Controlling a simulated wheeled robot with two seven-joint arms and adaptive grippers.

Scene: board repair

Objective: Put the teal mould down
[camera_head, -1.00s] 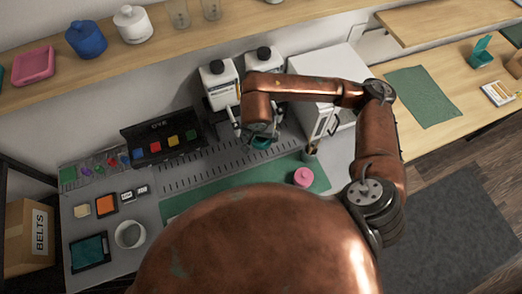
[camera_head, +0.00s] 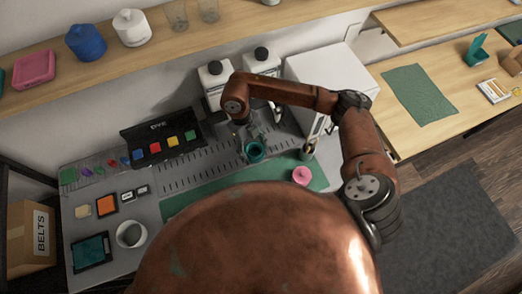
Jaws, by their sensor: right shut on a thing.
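The teal mould (camera_head: 255,152) is a small round open cup over the back edge of the green mat. My right gripper (camera_head: 252,140) is shut on it from behind and above. I cannot tell whether the mould touches the surface below. The green mat (camera_head: 205,205) lies on the grey bench, partly hidden by my own body. My left gripper does not show.
A pink round pot (camera_head: 302,175) and a dark cup with tools (camera_head: 308,150) stand to the right of the mould. Two white bottles (camera_head: 214,80) stand behind. A dye box (camera_head: 165,138) is at the left. A pale cup (camera_head: 131,234) and a teal tray (camera_head: 90,251) are at the front left.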

